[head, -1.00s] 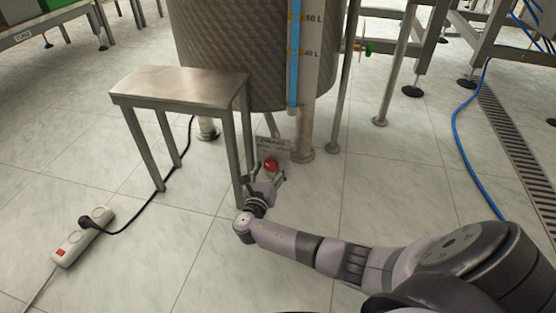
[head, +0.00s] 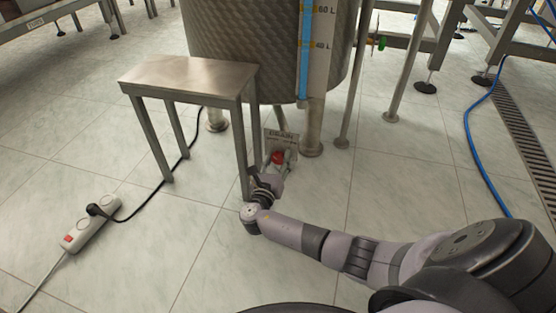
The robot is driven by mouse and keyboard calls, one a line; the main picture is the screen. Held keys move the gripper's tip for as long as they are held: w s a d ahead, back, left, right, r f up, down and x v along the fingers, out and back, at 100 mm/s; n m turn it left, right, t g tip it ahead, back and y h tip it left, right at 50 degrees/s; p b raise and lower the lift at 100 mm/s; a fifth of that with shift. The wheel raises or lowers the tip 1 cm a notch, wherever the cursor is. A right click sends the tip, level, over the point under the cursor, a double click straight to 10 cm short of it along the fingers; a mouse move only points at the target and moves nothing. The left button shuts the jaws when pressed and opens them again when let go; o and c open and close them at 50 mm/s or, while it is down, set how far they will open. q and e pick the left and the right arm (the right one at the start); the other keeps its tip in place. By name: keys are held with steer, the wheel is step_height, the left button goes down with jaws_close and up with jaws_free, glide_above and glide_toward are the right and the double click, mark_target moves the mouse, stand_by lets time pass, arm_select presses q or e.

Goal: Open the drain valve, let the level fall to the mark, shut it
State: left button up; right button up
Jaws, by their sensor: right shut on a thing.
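The steel tank (head: 245,50) stands at the top centre. Its sight gauge (head: 305,55) shows a blue column beside a scale marked 60 L and 40 L; the column runs up out of the picture, so its top is hidden. The red drain valve handle (head: 277,157) sits low under the tank, in front of a small drain sign (head: 281,137). My right gripper (head: 278,163) is shut on the red handle, with its fingers at its sides. The handle's angle is hard to tell. My left gripper is not in view.
A steel stool (head: 190,73) stands just left of my right gripper, one leg close to it. A power strip (head: 86,232) with a black cable lies at the lower left. A blue hose (head: 475,150) and floor grate (head: 525,130) are at right.

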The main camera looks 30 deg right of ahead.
steer(key=shift+c, duration=1.2)
steer(key=shift+m, duration=0.3)
steer(key=m+p, duration=0.1)
steer(key=m, duration=0.3)
steer(key=shift+m, duration=0.3)
steer(key=m, duration=0.3)
steer(key=shift+m, duration=0.3)
steer(key=shift+m+b, duration=0.35)
steer(key=shift+m, duration=1.35)
